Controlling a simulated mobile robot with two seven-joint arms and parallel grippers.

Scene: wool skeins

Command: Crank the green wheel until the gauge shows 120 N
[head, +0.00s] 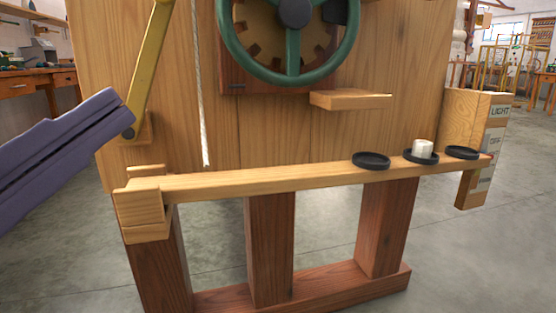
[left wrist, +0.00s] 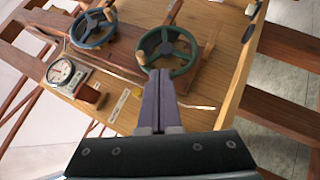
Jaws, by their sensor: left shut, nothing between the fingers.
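The green wheel (head: 293,68) is cut off by the top edge of the head view, mounted on a wooden board. My left gripper (head: 122,105) has purple fingers pressed together, empty, well left of the wheel in the head view. In the left wrist view its fingers (left wrist: 160,76) overlap the wheel's lower left rim; I cannot tell any contact. A round gauge (left wrist: 61,72) with a white dial sits left in that view, its reading too small to tell. My right gripper is not in view.
A yellow bar (head: 151,65) stands by my left fingertips. A white cord (head: 200,90) hangs before the board. A wooden rail (head: 270,180) carries black dishes, one with a white piece (head: 423,149). A blue wheel (left wrist: 93,28) is above the gauge. A small shelf (head: 350,99) juts out.

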